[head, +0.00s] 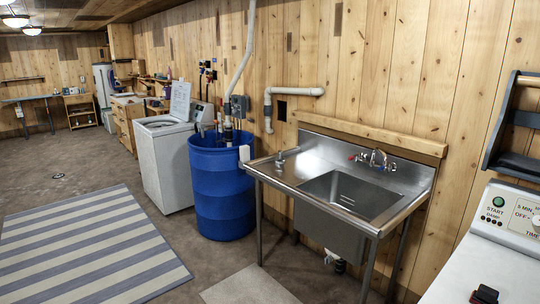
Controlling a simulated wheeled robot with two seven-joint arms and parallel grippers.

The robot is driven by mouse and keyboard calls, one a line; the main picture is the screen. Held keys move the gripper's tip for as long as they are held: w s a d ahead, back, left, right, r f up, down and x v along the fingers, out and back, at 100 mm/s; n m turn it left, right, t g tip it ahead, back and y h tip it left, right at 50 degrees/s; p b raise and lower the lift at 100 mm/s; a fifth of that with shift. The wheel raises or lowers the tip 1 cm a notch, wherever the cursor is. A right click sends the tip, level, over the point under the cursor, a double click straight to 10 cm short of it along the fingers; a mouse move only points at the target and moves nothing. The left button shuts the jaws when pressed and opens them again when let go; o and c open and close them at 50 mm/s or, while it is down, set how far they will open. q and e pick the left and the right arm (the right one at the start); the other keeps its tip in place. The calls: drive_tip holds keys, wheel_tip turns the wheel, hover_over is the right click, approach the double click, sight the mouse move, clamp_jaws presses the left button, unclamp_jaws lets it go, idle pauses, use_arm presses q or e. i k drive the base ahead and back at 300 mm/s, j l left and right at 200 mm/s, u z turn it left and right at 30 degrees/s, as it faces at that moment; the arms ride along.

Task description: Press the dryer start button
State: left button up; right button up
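The white dryer (470,268) stands at the right edge, cut off by the frame. Its raised control panel shows a round green start button (498,202) above the word START, left of a large timer dial (536,220). The button is uncovered and nothing touches it. A small dark tip with some red at the bottom edge, over the dryer top, looks like the end of my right gripper (484,295). It is below and apart from the button, and its fingers are too cut off to tell open or shut. My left gripper is not in view.
A steel sink (350,195) stands left of the dryer, then a blue barrel (220,185) and a white washer (168,165). A dark shelf (515,140) hangs on the wall above the dryer panel. A striped rug (90,250) lies on open floor at left.

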sight(498, 201)
drive_tip(key=z, duration=1.1)
